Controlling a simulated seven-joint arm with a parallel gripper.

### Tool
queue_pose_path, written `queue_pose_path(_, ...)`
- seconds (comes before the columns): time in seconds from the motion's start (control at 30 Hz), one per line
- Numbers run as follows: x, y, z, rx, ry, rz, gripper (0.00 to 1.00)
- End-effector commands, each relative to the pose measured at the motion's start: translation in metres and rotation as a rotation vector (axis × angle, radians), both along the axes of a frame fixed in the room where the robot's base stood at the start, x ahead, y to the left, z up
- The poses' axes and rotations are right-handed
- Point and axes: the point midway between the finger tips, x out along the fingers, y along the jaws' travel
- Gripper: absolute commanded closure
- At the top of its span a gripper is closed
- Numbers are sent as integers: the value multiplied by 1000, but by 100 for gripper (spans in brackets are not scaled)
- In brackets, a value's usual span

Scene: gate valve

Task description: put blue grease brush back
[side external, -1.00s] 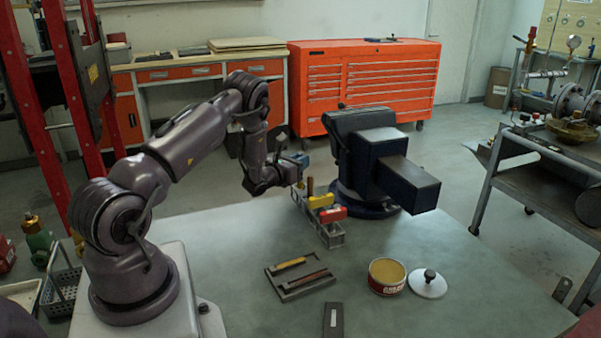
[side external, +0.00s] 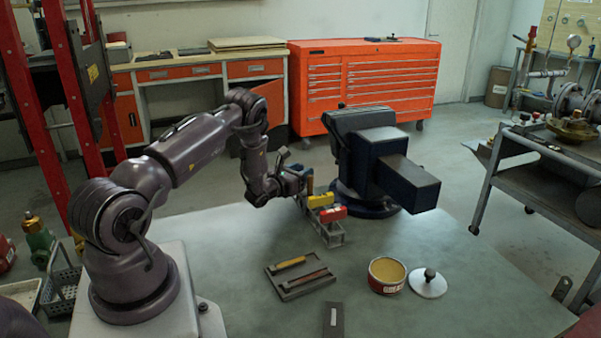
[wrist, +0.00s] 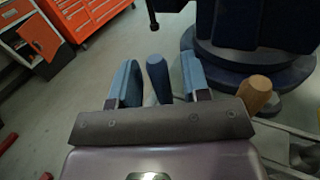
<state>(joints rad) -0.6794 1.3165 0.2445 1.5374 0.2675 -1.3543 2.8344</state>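The blue grease brush shows as a rounded dark blue handle (wrist: 157,78) in the wrist view, standing between my two light-blue fingers. My gripper (wrist: 161,82) looks open around it, with a visible gap on each side. The brush's lower end is hidden behind my gripper body. The rack holds a yellow block (side external: 320,200) and a red block (side external: 333,213). A wooden handle (wrist: 258,93) stands upright to the right of my fingers.
A dark blue vise (side external: 385,165) stands just behind the rack. A tray (side external: 300,277) with two tools, an open grease tin (side external: 386,275) and its lid (side external: 429,284) lie toward the front. The table's right side is clear.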

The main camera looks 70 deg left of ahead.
Motion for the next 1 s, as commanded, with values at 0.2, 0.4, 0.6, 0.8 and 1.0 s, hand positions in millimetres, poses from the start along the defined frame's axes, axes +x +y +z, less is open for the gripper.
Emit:
queue_pose_path(0.2,-4,-2,3,-1,0,0,57)
queue_pose_path(0.4,-35,-19,2,-4,5,0,57)
queue_pose_path(0.6,-74,-39,2,-3,5,0,57)
queue_pose_path(0.8,-100,-51,2,-1,3,0,57)
queue_pose_path(1.0,-92,-54,18,-85,-27,16,57)
